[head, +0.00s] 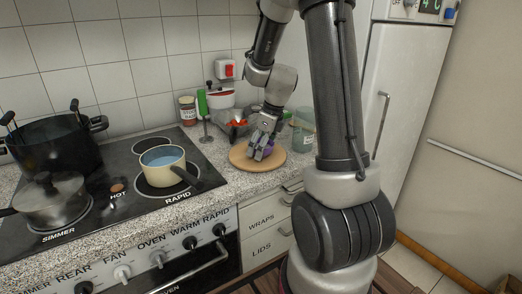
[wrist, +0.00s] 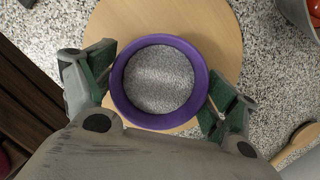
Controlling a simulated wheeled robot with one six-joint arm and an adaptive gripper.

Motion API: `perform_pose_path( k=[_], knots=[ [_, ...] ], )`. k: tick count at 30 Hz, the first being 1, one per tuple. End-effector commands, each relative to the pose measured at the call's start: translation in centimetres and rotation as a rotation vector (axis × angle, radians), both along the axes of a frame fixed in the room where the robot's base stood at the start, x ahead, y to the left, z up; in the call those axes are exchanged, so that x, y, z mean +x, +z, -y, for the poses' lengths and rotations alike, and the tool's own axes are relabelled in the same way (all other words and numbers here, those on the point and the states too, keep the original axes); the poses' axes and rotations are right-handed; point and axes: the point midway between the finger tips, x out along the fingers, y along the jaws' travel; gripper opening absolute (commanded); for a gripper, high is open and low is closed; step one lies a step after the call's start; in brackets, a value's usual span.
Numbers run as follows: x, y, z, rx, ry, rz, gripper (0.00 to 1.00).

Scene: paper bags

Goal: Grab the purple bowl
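The purple bowl (wrist: 199,64) is upright on the round wooden board (wrist: 220,25), with a purple rim and a speckled grey inside in the wrist view. In the head view only a bit of purple (head: 268,149) shows, the rest hidden by my gripper. My gripper (head: 263,147) is low over the board. In the wrist view its fingers (wrist: 158,95) are spread wide, one at the left and one at the right of the bowl, with green pads close to its outer wall. I cannot tell whether the pads touch it.
In the head view a cream pot (head: 160,165) stands on the stove (head: 110,195) left of the board (head: 240,160). A clear container (head: 303,130) is close on the right, and a grey container with red items (head: 236,125) is behind. A wooden utensil (wrist: 297,143) lies at the wrist view's lower right.

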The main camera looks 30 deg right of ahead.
Motion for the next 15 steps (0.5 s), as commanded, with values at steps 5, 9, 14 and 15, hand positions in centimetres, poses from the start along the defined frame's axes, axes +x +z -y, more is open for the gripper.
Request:
perform_pose_path(
  k=[5, 9, 14, 15],
  knots=[
    [0.0, 0.0, 0.0, 0.000, 0.000, 0.000, 0.50],
    [0.0, 0.0, 0.0, 0.000, 0.000, 0.000, 0.50],
    [0.1, 0.6, 0.0, -0.001, 0.000, 0.003, 0.50],
    [0.1, 1.1, 0.0, 0.000, 0.001, 0.004, 0.50]
  ],
)
